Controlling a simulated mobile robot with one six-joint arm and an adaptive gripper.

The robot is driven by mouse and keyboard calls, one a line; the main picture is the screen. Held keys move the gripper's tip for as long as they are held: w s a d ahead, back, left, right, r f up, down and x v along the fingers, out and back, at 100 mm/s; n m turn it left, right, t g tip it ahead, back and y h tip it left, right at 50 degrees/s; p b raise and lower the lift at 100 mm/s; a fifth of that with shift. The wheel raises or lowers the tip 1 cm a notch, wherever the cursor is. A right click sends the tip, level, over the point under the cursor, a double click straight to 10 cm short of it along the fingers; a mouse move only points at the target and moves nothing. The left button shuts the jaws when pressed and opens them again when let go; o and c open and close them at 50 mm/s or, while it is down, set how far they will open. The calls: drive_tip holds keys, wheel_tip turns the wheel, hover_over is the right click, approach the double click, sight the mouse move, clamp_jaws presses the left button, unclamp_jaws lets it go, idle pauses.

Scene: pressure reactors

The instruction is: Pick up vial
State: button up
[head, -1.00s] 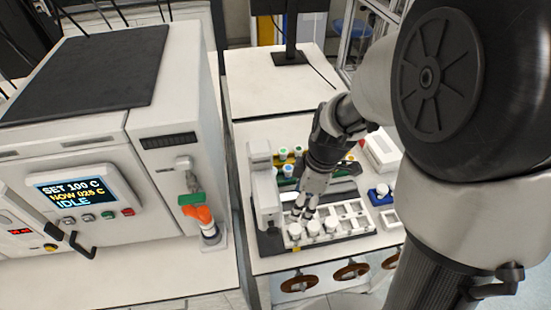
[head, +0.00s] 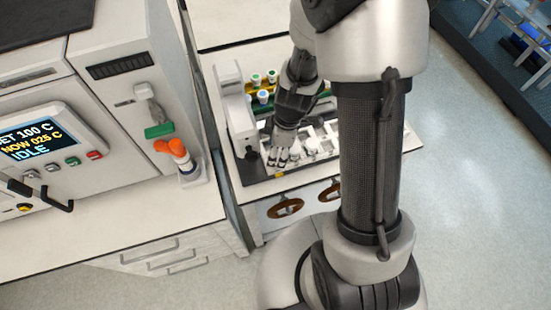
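Several small white-capped vials stand in the white rack (head: 330,134) on the bench to the right of the oven-like machine. A white vial (head: 311,145) shows in the rack just right of my gripper (head: 276,158). My gripper points down at the rack's left end, close above or around a white vial there. The fingers and the hand cover most of that spot, and they are too small to show whether they grip it. My arm hides the rack's right side.
A white upright device (head: 235,108) stands close left of my gripper. Vials with green and blue caps (head: 263,96) stand behind. The machine (head: 120,100) with a display reading IDLE and an orange-topped item (head: 180,150) are at left.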

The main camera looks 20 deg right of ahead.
drive_tip(key=shift+w+a+f, duration=0.1)
drive_tip(key=shift+a+f, duration=0.1)
drive_tip(key=shift+f, duration=0.75)
drive_tip(key=c, duration=1.1)
drive_tip(key=shift+r, duration=0.1)
